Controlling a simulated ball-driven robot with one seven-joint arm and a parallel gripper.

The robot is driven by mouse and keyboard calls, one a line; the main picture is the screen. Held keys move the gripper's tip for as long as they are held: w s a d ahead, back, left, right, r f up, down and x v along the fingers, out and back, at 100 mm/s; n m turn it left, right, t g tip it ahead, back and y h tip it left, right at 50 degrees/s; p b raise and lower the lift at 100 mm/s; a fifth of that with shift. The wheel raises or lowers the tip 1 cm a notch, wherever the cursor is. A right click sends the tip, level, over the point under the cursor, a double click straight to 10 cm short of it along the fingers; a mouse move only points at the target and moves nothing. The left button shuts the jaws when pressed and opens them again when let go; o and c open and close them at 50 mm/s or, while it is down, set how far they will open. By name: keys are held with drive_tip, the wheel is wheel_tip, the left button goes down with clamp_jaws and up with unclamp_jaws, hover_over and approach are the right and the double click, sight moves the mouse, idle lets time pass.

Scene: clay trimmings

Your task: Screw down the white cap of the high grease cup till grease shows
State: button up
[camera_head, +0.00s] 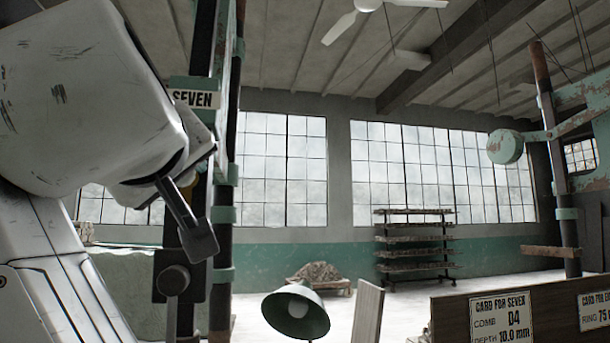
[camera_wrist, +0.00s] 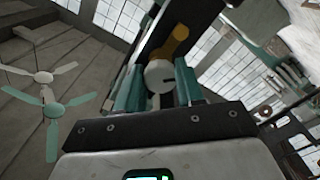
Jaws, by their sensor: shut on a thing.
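A brass-coloured part (camera_wrist: 174,42) shows just beyond the cap, against a dark post. The picture is too small to tell whether any grease shows at the cap. In the head view my arm fills the left side, and the cap cannot be made out there.
A dark post with teal bands (camera_head: 224,215) and a SEVEN sign (camera_head: 193,98) stands close to my arm. A green lamp (camera_head: 296,313) and a wooden board with cards (camera_head: 540,310) are low in front. A rack (camera_head: 414,245) stands far back, with open floor before it.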

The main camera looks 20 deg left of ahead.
drive_tip(key=shift+a+f, duration=0.1)
drive_tip(key=shift+f, duration=0.15)
drive_tip(key=o, duration=1)
drive_tip(key=shift+r, duration=0.2)
drive_tip(key=shift+o, duration=0.2)
